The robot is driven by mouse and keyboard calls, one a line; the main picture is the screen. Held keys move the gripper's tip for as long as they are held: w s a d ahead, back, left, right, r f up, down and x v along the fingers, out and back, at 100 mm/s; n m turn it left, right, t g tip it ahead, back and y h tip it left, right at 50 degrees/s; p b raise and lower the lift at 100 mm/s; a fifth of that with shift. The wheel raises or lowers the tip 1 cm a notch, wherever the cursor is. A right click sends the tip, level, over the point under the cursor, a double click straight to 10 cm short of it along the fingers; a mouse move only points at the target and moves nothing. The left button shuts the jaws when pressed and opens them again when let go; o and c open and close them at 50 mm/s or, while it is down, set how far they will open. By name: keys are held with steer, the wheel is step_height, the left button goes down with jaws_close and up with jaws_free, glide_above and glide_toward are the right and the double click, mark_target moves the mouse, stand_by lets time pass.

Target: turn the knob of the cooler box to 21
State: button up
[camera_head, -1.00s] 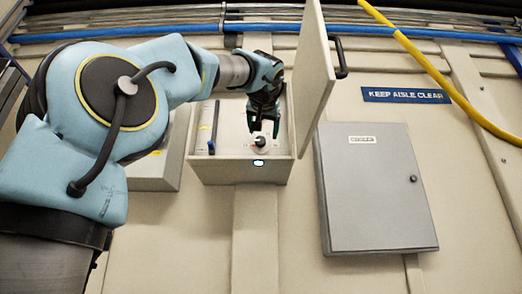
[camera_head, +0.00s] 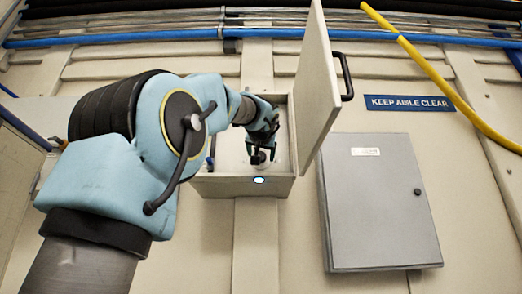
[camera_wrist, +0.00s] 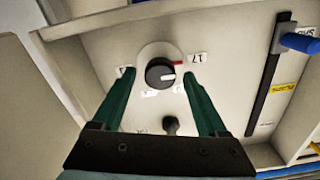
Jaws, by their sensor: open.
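The open cream wall box (camera_head: 232,187) holds the knob; its door (camera_head: 318,75) stands open to the right. Other number labels are partly hidden or unreadable. My gripper (camera_wrist: 161,77) is open, with one green finger on each side of the knob; contact cannot be told. In the head view my gripper (camera_head: 262,150) is inside the box, partly covering the knob.
A slotted lever with a blue handle (camera_wrist: 300,42) is beside the dial in the wrist view. A small dark stud (camera_wrist: 170,124) sits between my fingers. A closed grey box (camera_head: 380,215) with a blurred label hangs at right. The open door bounds my right side.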

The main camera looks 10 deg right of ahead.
steer(key=shift+c, duration=0.3)
jaws_close()
stand_by(0.4)
